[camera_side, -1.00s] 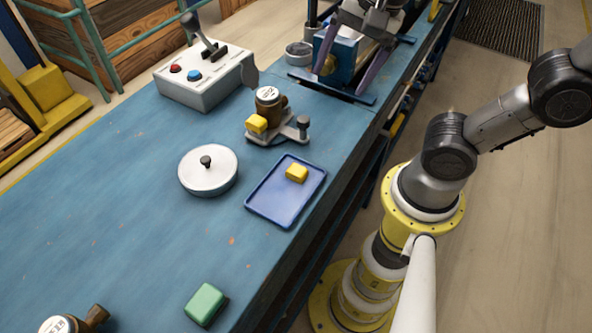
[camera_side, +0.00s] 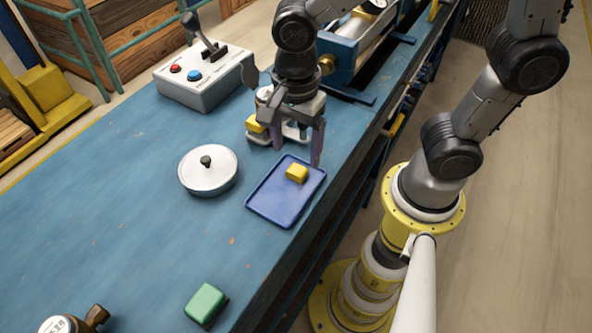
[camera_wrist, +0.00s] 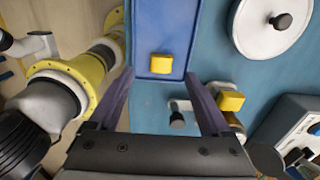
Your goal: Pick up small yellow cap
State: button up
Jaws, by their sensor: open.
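A small yellow cap (camera_side: 297,173) lies on the blue tray (camera_side: 268,208), near the tray's back edge. In the wrist view the cap (camera_wrist: 161,64) appears between and slightly past my fingertips, on the tray (camera_wrist: 163,15). My gripper (camera_side: 298,142) is open and empty, fingers pointing down, above the table behind the cap and apart from it. A second yellow piece (camera_side: 255,123) sits on the clamp fixture with a meter, left of my gripper; it also shows in the wrist view (camera_wrist: 231,101). My gripper partly hides that fixture.
A round white lid (camera_side: 208,170) with a dark knob lies left of the tray. A grey control box (camera_side: 203,79) with a lever stands at the back left. A green block (camera_side: 205,303) lies near the front. A blue rig (camera_side: 345,62) stands behind my gripper. The front-left tabletop is mostly clear.

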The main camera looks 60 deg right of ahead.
aim_at(296, 171)
jog(key=shift+w+d+f, duration=0.1)
jog(key=shift+f, duration=3)
grip_shut()
